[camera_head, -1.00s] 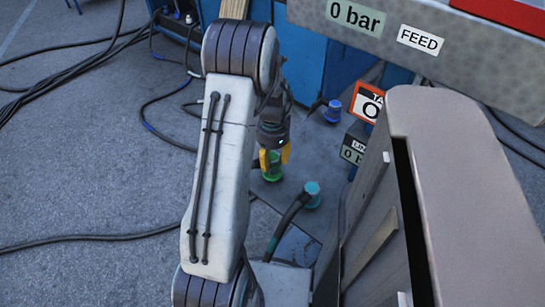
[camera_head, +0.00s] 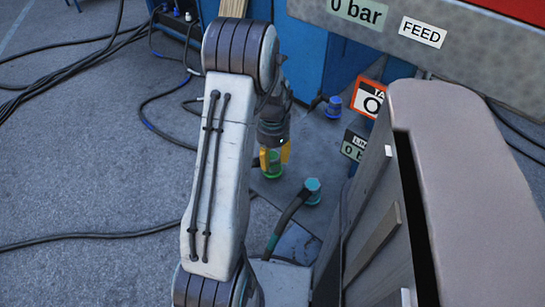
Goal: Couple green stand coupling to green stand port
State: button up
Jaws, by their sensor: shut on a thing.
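My gripper (camera_head: 274,156), with yellow fingertips, points down just right of my upright white arm link. It is shut on a green piece (camera_head: 272,170), which I take to be the green stand coupling. The piece shows between and below the fingertips, low over the grey plate. The green stand port is not separately visible. It may be hidden under the green piece, and I cannot tell whether the two touch.
A teal coupling (camera_head: 312,187) on a dark hose stands close to the right. A blue coupling (camera_head: 333,106) lies farther back by the blue cabinet (camera_head: 318,60). A grey housing (camera_head: 470,190) crowds the right. Black cables (camera_head: 90,236) cross the floor at left.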

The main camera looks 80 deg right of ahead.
jog(key=shift+f, duration=0.35)
jog(key=o, duration=1.3)
jog(key=shift+c, duration=0.2)
